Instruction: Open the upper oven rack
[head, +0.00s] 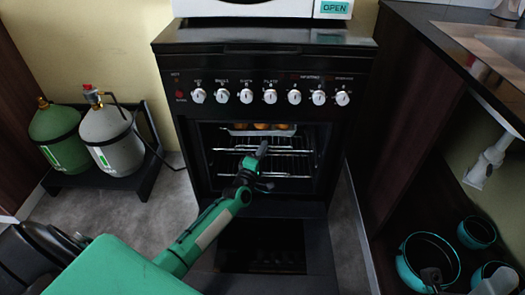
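The black oven (190,150) stands ahead with its door (215,255) folded down open. Inside, the upper rack (290,151) shows as wire rails, with a tray of brown food (262,128) above or on it; I cannot tell which. A lower wire rack (290,176) shows beneath it. My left gripper (264,168) is at the oven opening, in front of the racks, with its fingers apart, one high and one low. Nothing shows between them, and contact with a rack is not clear.
Two gas cylinders (108,138) stand on a low black stand at the left. A dark counter with a sink (490,45) is at the right, with teal pots (477,232) below. Knobs (270,96) line the oven front. Grey floor (180,205) is free left of the oven.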

